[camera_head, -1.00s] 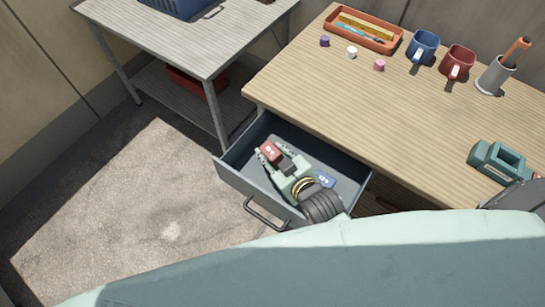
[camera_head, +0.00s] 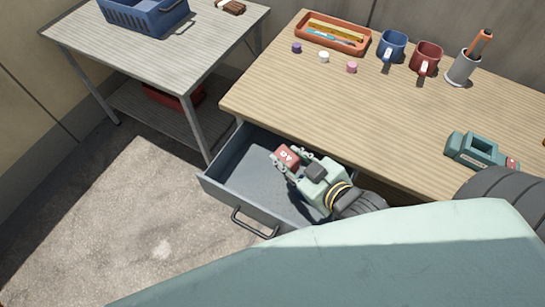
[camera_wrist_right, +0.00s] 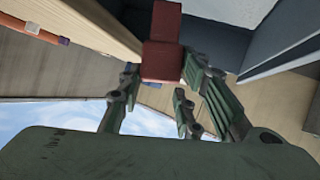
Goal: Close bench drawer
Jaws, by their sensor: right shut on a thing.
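The bench drawer (camera_head: 213,190) stands pulled out under the wooden bench (camera_head: 390,115), with its dark handle (camera_head: 254,224) at the front. My right gripper (camera_head: 290,158) is over the right part of the drawer, shut on a small red box (camera_head: 286,154) with white marking. In the right wrist view the red box (camera_wrist_right: 162,58) sits at the tips of the right gripper's fingers. The drawer's visible left part is empty. Its right part is hidden behind my gripper and arm. My left gripper is not in view.
On the bench are an orange tray (camera_head: 309,33) with pencils, a blue mug (camera_head: 392,47), a red mug (camera_head: 425,59), a pen cup (camera_head: 461,70), several small caps and a teal device (camera_head: 480,150). A side table (camera_head: 165,60) stands left. Floor is clear in front.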

